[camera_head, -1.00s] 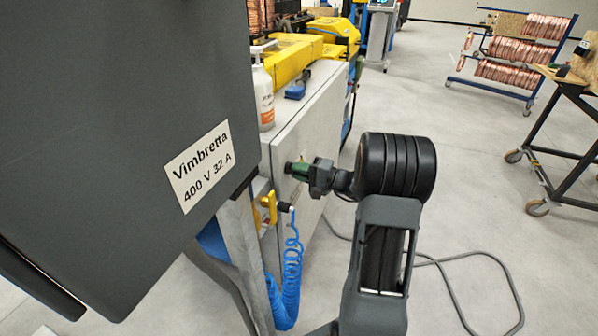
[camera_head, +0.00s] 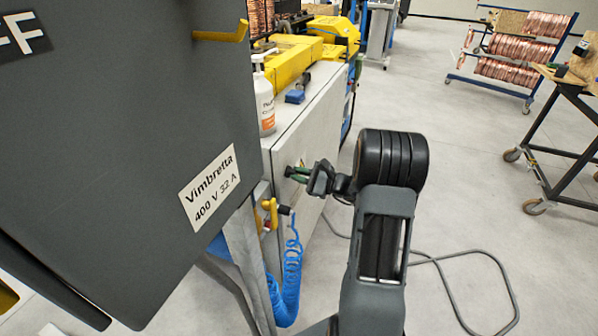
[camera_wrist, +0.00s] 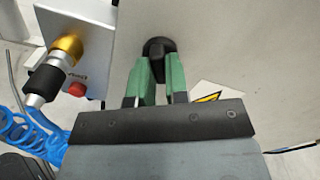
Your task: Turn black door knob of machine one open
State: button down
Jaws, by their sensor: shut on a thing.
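The black door knob (camera_wrist: 157,46) sits on the light grey front panel of the machine cabinet (camera_head: 318,120). In the wrist view the green fingers of my gripper (camera_wrist: 159,72) reach up to the knob, one on each side of its lower part. In the head view my gripper (camera_head: 298,174) is at the cabinet's front face, and the knob there is too small and covered to make out clearly. My gripper is shut on the knob. The cabinet door looks flush with the panel.
A dark grey box labelled Vimbretta (camera_head: 120,150) fills the left foreground. A coiled blue hose (camera_head: 290,265) hangs beside the cabinet, below a yellow fitting (camera_head: 268,212). A red button (camera_wrist: 76,89) is left of my gripper. Grey floor on the right is open, crossed by a cable (camera_head: 470,256).

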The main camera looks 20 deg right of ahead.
jog(key=m+p, duration=0.2)
jog(key=m, duration=0.2)
jog(key=shift+r, duration=0.1)
jog(key=shift+m+p, duration=0.9)
jog(key=shift+m, duration=0.3)
jog(key=shift+f, duration=0.2)
jog(key=c, duration=1.1)
grip_release()
jog(key=shift+r, duration=0.1)
jog(key=b+v, duration=0.2)
jog(key=v, duration=1.1)
jog(key=shift+s+d, duration=0.25)
jog(key=shift+s, duration=0.1)
jog(key=shift+a, duration=0.1)
